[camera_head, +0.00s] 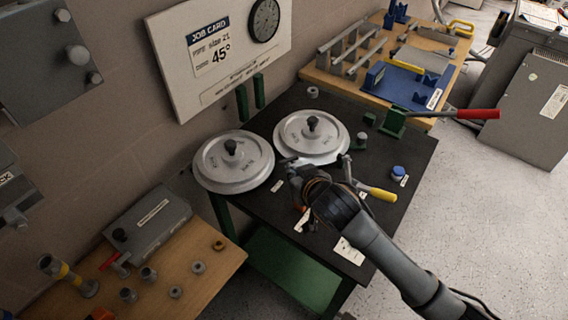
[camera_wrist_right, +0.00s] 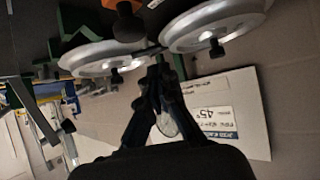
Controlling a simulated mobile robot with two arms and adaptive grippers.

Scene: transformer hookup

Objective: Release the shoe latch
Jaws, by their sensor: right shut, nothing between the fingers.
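Two round silver shoes, the left one (camera_head: 215,178) and the right one (camera_head: 290,147), lie side by side on the dark bench top, each with a black knob. They also show in the right wrist view, as one disc (camera_wrist_right: 90,58) and another disc (camera_wrist_right: 235,25). My right gripper (camera_head: 287,164) is shut and empty, its tips near the gap between the two shoes. It also shows in the right wrist view (camera_wrist_right: 160,68). Whether it touches anything there is unclear. I cannot pick out the shoe latch for certain; my gripper and wrist cover part of that area. My left gripper is not in view.
A yellow-handled lever (camera_head: 382,193) and a blue knob (camera_head: 398,172) are right of my wrist. A red-handled lever (camera_head: 478,114) juts past the bench edge. The job card board (camera_head: 240,75) reads 45°. A wooden table (camera_head: 205,275) with small fittings is at lower left.

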